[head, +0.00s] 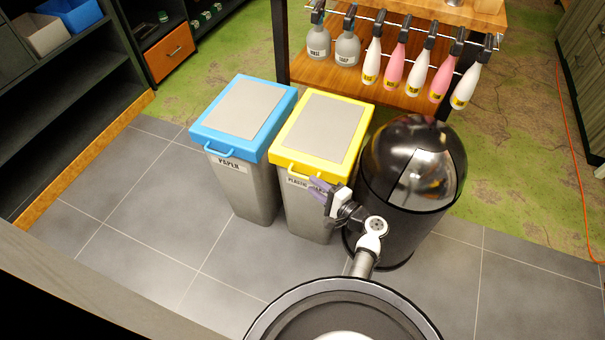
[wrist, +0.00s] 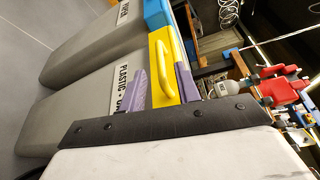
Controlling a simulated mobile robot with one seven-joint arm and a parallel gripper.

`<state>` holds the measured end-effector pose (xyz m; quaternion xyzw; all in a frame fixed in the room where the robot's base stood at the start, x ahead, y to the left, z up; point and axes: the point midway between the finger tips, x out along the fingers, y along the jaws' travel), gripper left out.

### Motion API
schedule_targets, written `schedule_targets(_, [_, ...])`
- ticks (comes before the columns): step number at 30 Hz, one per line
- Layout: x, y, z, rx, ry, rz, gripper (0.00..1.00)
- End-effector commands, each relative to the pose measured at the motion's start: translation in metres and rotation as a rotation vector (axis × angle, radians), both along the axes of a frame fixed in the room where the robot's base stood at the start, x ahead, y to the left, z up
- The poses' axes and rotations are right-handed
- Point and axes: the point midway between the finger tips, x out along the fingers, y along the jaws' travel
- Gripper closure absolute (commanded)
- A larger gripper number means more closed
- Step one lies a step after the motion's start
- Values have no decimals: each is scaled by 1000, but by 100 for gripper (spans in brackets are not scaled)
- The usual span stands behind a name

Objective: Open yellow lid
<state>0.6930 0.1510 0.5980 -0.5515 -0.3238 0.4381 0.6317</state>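The yellow lid (head: 317,128) lies closed on the grey bin labelled "PLASTIC" (head: 303,205), with a grey panel in its top. Its yellow front handle (head: 290,170) shows at the left of my gripper (head: 319,190). In the wrist view the handle (wrist: 183,72) shows large, near the purple fingers of my gripper (wrist: 163,88). The fingers are apart, one on the label side and one on the lid side. I cannot tell whether either touches the handle. Part of the label is hidden behind the gripper.
A blue-lidded bin labelled "PAPER" (head: 240,110) stands close on the left. A black round bin with a domed top (head: 405,215) stands close on the right. A wooden bench (head: 365,88) with hanging spray bottles is behind. Grey tiled floor (head: 150,230) is free at the front left.

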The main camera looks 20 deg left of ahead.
Motion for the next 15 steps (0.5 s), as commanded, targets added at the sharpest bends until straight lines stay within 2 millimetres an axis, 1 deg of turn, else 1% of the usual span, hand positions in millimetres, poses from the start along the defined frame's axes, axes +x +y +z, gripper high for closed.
schedule_targets(1, [4, 11, 1, 0, 0, 4, 67])
schedule_targets(6, [16, 38, -1, 0, -1, 3, 67])
schedule_targets(10, [22, 50, -3, 0, -1, 1, 67])
schedule_targets(15, [25, 56, -4, -1, 0, 0, 67])
